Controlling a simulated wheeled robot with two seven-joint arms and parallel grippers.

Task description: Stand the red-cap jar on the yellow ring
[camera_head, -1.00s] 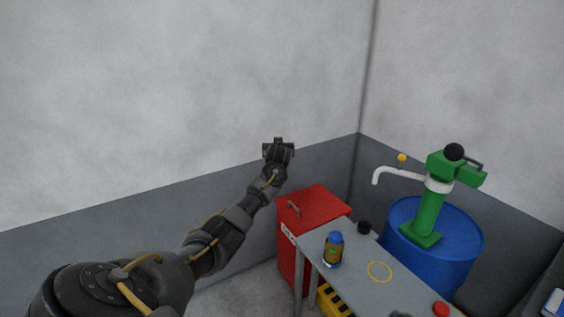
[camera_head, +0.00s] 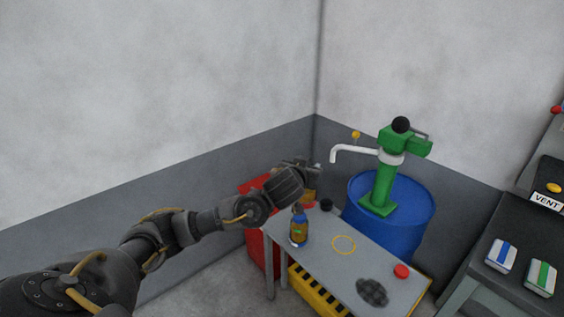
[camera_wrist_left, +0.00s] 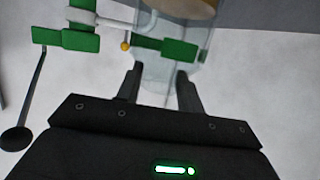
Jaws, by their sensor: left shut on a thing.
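My left gripper (camera_head: 305,165) is held up above the far left part of the table. In the left wrist view its two fingers (camera_wrist_left: 158,78) are shut on a clear, see-through vessel (camera_wrist_left: 178,72) with a tan part (camera_wrist_left: 193,5) at the picture's top edge. The yellow ring (camera_head: 343,244) lies flat and empty on the grey table (camera_head: 325,260), right of and below the gripper in the picture. My right gripper is not in view.
A blue-capped bottle (camera_head: 299,232) stands left of the ring. A small black object (camera_head: 326,204), a round red object (camera_head: 401,271) and a dark patch (camera_head: 372,292) are on the table. A blue drum (camera_head: 405,220) with a green pump (camera_head: 379,190) stands behind. A red cabinet (camera_head: 256,243) is left.

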